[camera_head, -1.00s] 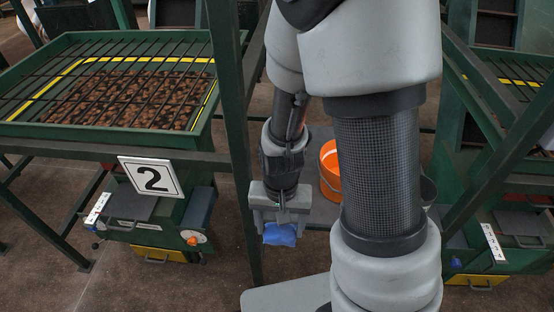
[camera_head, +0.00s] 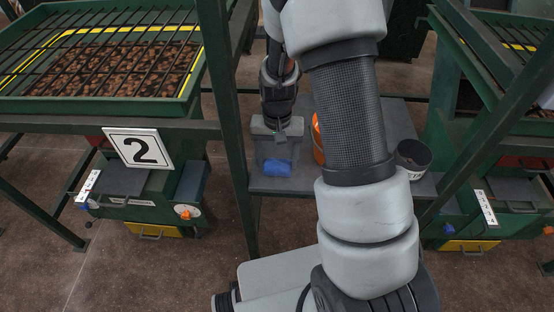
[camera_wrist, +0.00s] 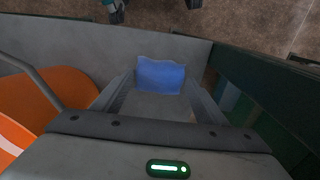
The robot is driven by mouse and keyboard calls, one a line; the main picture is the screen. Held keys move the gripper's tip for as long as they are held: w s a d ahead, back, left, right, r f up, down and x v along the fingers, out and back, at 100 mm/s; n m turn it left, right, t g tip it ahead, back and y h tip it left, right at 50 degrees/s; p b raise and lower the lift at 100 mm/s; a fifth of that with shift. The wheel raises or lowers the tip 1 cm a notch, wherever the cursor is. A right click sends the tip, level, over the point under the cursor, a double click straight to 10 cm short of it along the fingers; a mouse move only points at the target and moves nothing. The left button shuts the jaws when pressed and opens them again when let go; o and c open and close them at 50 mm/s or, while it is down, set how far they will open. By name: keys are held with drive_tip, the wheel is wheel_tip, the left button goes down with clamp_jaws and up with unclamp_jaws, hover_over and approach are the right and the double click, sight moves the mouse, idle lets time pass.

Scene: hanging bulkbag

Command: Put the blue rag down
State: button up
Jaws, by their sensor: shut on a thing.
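The blue rag (camera_head: 278,168) is at the tips of my gripper (camera_head: 277,160) in the head view. In the wrist view the rag (camera_wrist: 161,75) sits between the two fingers (camera_wrist: 160,92). My gripper is shut on it. The rag and the gripper are over the left part of a grey shelf (camera_head: 285,186). I cannot tell whether the rag touches the shelf.
An orange bucket (camera_head: 318,140) stands right of my gripper, partly hidden by my arm; it also shows in the wrist view (camera_wrist: 50,95). A green post (camera_head: 228,125) rises close to the left. A slatted green bin (camera_head: 100,75) is left.

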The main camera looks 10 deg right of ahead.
drive_tip(key=shift+f, duration=0.2)
drive_tip(key=o, duration=0.9)
drive_tip(key=shift+r, duration=0.1)
